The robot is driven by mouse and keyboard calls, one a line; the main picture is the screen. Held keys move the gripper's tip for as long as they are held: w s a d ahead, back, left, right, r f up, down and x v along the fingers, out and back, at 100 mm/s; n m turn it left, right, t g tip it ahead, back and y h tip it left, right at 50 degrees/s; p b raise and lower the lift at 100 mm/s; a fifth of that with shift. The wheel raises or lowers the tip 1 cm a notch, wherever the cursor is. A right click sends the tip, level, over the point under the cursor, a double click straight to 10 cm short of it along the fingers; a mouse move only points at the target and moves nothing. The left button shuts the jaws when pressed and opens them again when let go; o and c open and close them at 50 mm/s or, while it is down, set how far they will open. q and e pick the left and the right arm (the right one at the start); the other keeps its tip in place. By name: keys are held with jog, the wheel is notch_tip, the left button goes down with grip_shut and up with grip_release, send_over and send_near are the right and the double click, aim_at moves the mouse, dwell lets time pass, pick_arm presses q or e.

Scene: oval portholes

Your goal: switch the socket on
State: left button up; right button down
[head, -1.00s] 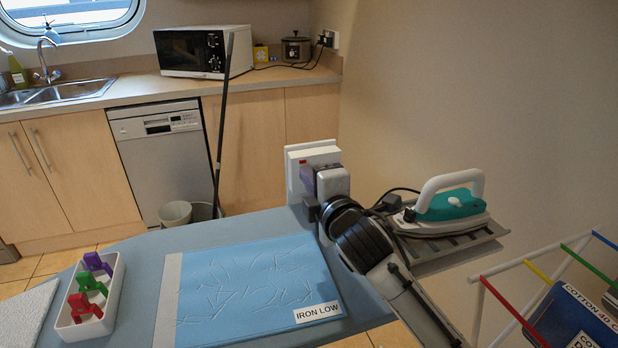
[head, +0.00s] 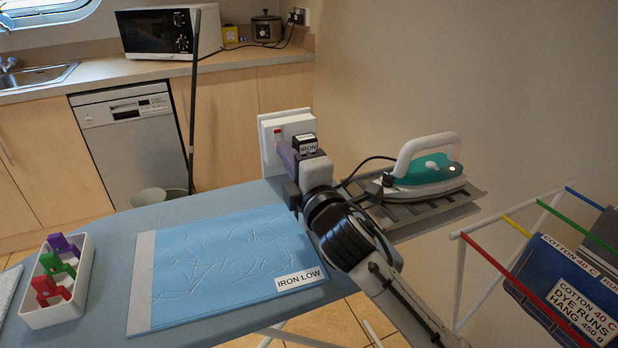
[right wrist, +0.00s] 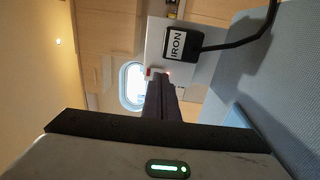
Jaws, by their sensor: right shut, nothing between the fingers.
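The white socket (head: 270,128) stands upright at the far end of the ironing board, with a red switch (head: 278,134) on its face. A black plug labelled IRON (head: 307,144) sits at the socket, and its cord runs to the iron. My right gripper (head: 285,150) is shut and empty, its fingertips close to the switch. The right wrist view shows the socket (right wrist: 202,64), the plug (right wrist: 182,45) and a small red glow by the fingertips. The fingers partly hide the switch, so contact is unclear. The teal and white iron (head: 425,172) rests on its rack with a small bright spot on it.
The ironing board carries a blue cloth (head: 220,265) labelled IRON LOW and a white tray (head: 84,280) of coloured clips. A drying rack (head: 455,262) with labelled cloths stands at the right. A dark pole (head: 194,110) leans against the counter behind.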

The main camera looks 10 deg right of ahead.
jog(key=v, duration=1.1)
jog(key=shift+d+f, duration=0.15)
pick_arm(q)
jog(key=shift+s+f, duration=0.2)
jog(key=shift+s, duration=0.5)
pick_arm(e)
jog(key=shift+s+d, duration=0.15)
jog(key=shift+s, duration=0.3)
